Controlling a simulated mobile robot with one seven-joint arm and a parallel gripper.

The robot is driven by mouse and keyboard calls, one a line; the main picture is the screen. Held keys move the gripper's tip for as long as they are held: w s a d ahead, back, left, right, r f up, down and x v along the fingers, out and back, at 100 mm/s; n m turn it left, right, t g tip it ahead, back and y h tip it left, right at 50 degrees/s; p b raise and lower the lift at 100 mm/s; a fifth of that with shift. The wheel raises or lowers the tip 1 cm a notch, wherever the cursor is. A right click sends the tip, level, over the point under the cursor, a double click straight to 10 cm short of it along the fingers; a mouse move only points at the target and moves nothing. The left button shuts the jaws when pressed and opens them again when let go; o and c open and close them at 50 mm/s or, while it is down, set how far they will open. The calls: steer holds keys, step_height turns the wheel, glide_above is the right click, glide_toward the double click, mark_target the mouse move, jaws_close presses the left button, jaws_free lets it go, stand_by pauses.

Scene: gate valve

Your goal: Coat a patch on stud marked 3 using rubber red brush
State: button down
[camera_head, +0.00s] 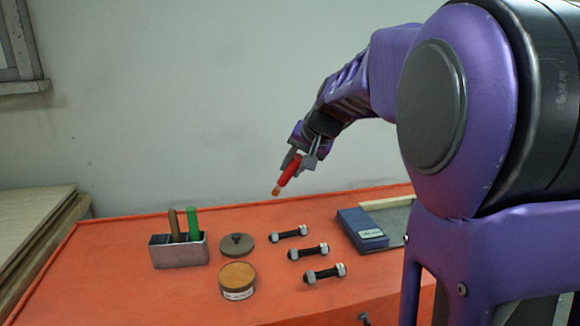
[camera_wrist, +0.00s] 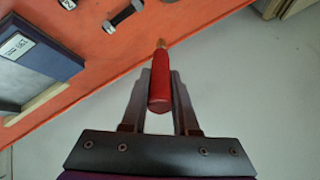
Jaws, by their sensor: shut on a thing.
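My gripper (camera_head: 307,160) is shut on the red brush (camera_head: 289,171) and holds it in the air above the back part of the orange bench. The brush is tilted, its tan tip down and to the left in the head view. In the wrist view the red handle (camera_wrist: 160,85) lies between the two fingers, its tip pointing away. Three dark studs with grey nuts lie on the bench: a back one (camera_head: 288,234), a middle one (camera_head: 308,252) and a front one (camera_head: 324,274). No number on them is readable.
A metal holder (camera_head: 180,252) with brown and green handles stands left. A round tub (camera_head: 238,280) with a label and its dark lid (camera_head: 236,245) sit between holder and studs. A blue box (camera_head: 362,229) lies right, beside a grey tray (camera_head: 393,220). The front left bench is clear.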

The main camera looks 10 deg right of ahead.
steer(key=shift+w+a, duration=0.15)
steer(key=shift+w, duration=0.25)
step_height(320, 180, down, 5)
steer(key=shift+r+b, duration=0.1)
steer(key=shift+b, duration=0.3)
